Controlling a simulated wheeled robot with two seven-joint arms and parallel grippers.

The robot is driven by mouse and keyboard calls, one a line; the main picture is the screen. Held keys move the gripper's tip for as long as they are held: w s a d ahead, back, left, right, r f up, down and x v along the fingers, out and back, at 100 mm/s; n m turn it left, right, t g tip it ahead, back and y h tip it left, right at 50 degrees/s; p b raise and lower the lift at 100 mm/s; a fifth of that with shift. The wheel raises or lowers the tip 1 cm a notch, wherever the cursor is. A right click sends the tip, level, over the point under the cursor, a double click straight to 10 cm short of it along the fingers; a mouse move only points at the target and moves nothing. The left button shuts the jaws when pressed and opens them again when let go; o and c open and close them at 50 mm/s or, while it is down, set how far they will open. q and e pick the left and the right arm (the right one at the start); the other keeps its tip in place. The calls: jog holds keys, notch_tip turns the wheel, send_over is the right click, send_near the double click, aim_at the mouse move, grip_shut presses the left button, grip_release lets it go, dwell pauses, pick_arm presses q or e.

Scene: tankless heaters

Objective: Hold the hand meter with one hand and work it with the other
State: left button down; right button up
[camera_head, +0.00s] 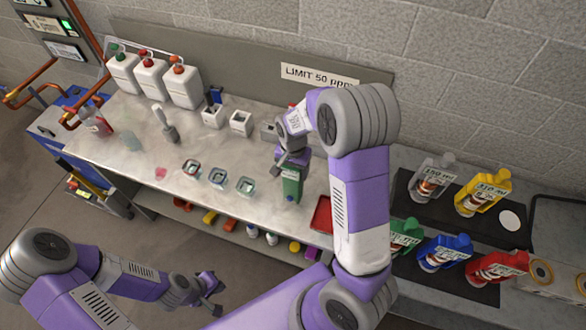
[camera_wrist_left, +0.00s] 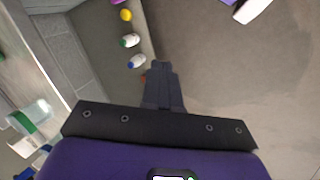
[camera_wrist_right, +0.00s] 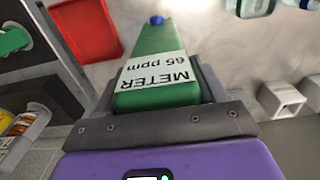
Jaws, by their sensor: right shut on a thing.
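The hand meter (camera_head: 291,187) is a green block with a white label, near the front of the counter in the head view. In the right wrist view the meter (camera_wrist_right: 155,95) reads "METER 65 ppm" and has a blue button at its far end. My right gripper (camera_head: 290,165) is shut on the meter, with fingers on both sides of it. I cannot tell whether the meter touches the counter. My left gripper (camera_head: 213,284) is apart from the meter, low in front of the counter. Its fingers (camera_wrist_left: 162,85) are together and empty in the left wrist view.
Small glass cups (camera_head: 218,178) stand left of the meter, and a red tray (camera_head: 321,215) lies to its right. White jugs (camera_head: 158,77) stand at the back left. Coloured bottles (camera_head: 445,254) stand on dark mats at right. A lower shelf holds small bottles (camera_head: 252,231).

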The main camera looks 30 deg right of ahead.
aim_at(290, 199)
pick_arm(q)
jog(key=w+d+r+m+h, duration=0.1)
jog(key=d+m+h, duration=0.1)
jog(key=d+m, duration=0.4)
jog(key=w+d+r+m+t+h, duration=0.1)
jog(key=w+d+m+h, duration=0.1)
jog(key=d+m, duration=0.4)
jog(key=w+d+r+m+h, duration=0.1)
jog(key=w+d+m+h, duration=0.1)
jog(key=d+m, duration=0.4)
jog(key=d, duration=0.4)
jog(key=shift+w+r+m+h, duration=0.15)
jog(key=shift+r+m+h, duration=0.15)
jog(key=shift+r, duration=0.05)
jog(key=shift+w+d, duration=1.45)
jog(key=shift+d, duration=0.25)
jog(key=shift+w+d, duration=1.4)
jog(key=shift+d, duration=0.25)
jog(key=shift+w+d, duration=0.1)
jog(key=shift+w+d, duration=0.2)
